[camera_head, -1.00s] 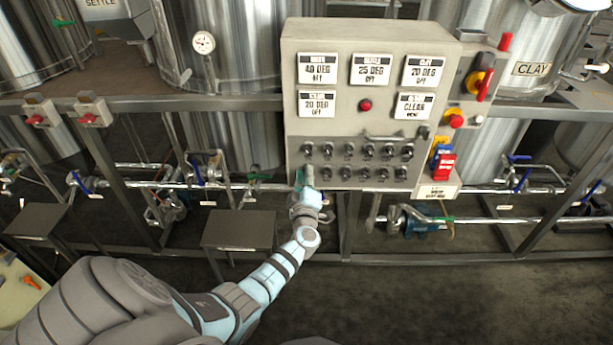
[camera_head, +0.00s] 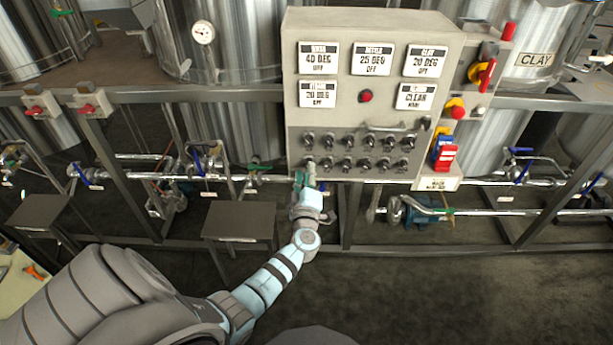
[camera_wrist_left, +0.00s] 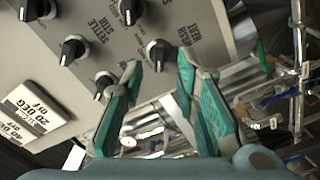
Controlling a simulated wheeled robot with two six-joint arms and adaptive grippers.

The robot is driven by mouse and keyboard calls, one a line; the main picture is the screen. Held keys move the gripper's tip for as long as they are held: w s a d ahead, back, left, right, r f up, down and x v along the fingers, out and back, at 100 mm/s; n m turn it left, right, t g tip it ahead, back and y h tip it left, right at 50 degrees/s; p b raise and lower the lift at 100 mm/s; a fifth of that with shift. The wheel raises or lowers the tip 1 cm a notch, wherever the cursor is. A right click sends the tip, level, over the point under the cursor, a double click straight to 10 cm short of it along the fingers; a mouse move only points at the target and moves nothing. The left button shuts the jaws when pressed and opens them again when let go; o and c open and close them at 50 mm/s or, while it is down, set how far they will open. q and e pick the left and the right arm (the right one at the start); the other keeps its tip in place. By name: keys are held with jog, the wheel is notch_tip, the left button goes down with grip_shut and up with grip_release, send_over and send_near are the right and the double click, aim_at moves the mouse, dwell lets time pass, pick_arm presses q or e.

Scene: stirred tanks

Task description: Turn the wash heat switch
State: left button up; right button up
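The grey control panel (camera_head: 340,110) carries two rows of black knobs with pale pointers. My left gripper (camera_head: 304,178) is at the panel's lower left, by the left end of the bottom knob row. In the left wrist view the panel appears turned, and my left gripper (camera_wrist_left: 158,62) has its two green fingers apart. A black knob, apparently the wash heat switch (camera_wrist_left: 159,54), shows between the fingertips. Its label is turned and only partly readable, with "HEAT" visible. I cannot tell whether either finger touches the knob. My right gripper is not in view.
A handle bar (camera_head: 398,127) sticks out above the knobs at the right. Red and yellow switches (camera_head: 455,110) are on the panel's right side. Pipes with valves (camera_head: 205,165) run along the frame below the tanks. A dark small table (camera_head: 238,222) stands left of my arm.

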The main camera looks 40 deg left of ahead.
pick_arm(q)
jog(key=v, duration=0.9)
